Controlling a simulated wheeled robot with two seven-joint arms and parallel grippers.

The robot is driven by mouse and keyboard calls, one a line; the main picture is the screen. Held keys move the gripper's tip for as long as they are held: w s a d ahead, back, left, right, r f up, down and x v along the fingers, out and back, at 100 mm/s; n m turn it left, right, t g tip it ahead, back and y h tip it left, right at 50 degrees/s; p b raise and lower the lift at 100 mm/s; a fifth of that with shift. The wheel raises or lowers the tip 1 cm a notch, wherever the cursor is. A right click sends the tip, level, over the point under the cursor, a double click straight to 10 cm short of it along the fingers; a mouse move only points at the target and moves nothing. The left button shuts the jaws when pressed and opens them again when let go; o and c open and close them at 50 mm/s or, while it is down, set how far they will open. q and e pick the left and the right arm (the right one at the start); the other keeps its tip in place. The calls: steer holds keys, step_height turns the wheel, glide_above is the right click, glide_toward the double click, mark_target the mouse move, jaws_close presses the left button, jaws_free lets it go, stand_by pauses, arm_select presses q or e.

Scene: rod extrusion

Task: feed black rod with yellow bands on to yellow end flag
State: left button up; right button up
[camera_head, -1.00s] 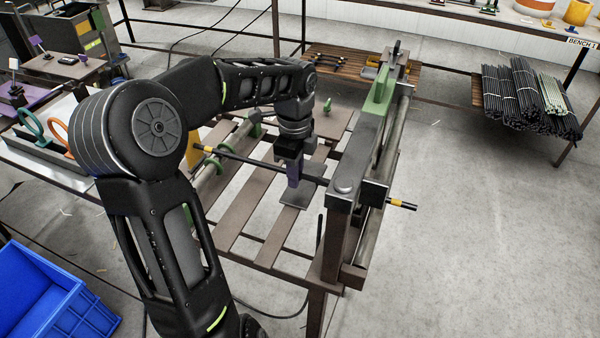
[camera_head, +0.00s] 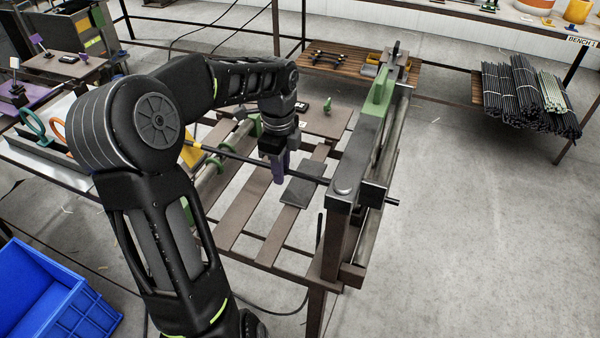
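The black rod (camera_head: 236,157) runs from the left, under my arm, across the slatted frame to the dark block at the right. A yellow band shows near its left end, and a short plain black end sticks out past the block. The yellow end flag (camera_head: 193,155) is at the rod's left end, partly hidden by my arm; I cannot tell whether they touch. My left gripper (camera_head: 279,172), with purple fingers, is shut on the rod's middle, above the slats. My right gripper is not in view.
A dark steel block (camera_head: 374,193) and green-topped rail (camera_head: 378,95) stand right of the slats. A grey plate (camera_head: 300,193) lies below the rod. A blue crate (camera_head: 60,300) is at lower left. Rod bundles (camera_head: 528,95) lie at right. The right floor is clear.

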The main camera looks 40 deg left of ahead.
arm_select(q)
steer(key=o, duration=0.3)
steer(key=shift+o, duration=0.2)
step_height(320, 180, up, 8)
steer(key=shift+f+b, duration=0.1)
steer(key=shift+b, duration=0.3)
stand_by(1.0)
